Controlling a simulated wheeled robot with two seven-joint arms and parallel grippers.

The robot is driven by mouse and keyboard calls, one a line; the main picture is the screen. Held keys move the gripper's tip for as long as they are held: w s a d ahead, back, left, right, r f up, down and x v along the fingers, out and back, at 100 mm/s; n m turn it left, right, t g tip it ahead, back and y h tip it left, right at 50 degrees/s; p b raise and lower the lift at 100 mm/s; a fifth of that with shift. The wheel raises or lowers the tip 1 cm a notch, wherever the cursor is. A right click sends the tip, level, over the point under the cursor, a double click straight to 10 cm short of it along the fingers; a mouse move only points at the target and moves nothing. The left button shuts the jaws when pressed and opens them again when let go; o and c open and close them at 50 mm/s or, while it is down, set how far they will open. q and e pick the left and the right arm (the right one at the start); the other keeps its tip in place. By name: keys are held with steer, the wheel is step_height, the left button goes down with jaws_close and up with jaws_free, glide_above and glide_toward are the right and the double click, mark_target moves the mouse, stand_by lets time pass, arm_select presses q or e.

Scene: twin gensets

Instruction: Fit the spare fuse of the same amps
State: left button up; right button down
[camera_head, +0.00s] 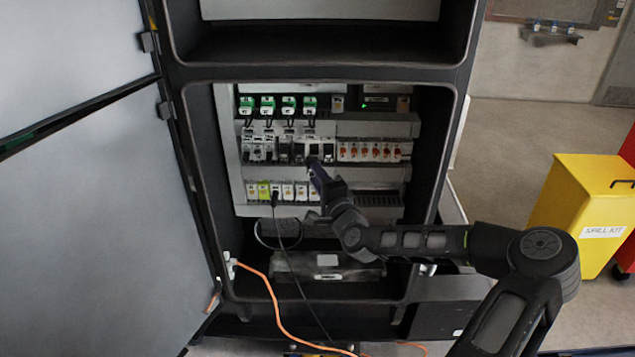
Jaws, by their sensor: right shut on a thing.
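The open cabinet (228,150) holds rows of small electrical modules. In the middle row, dark fuse holders (298,152) stand between pale breakers (258,150) on the left and a block with orange-red marks (369,151) on the right. My right gripper (313,166) reaches in from the right, its tip just at the lower edge of the dark holders. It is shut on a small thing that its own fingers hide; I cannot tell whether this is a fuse. Amp markings are too small to read. My left gripper is not in view.
Green-topped modules (268,105) fill the top row, and white and yellow-green terminals (264,191) the lower row. A black cable (291,275) and an orange cable (274,298) hang down in front. The cabinet door (90,200) stands open at left. A yellow spill-kit bin (578,210) stands at right.

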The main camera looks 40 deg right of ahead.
steer(key=w+d+b, duration=0.2)
steer(key=w+d, duration=0.1)
steer(key=w, duration=0.2)
steer(key=shift+d, duration=0.4)
steer(key=shift+w, duration=0.1)
steer(key=shift+a+f, duration=0.1)
steer(key=shift+a, duration=0.15)
stand_by(1.3)
steer(key=c, duration=1.6)
jaws_free()
steer(key=o, duration=0.3)
steer(key=shift+w, duration=0.1)
steer(key=shift+o, duration=1.2)
steer(key=shift+d, duration=0.2)
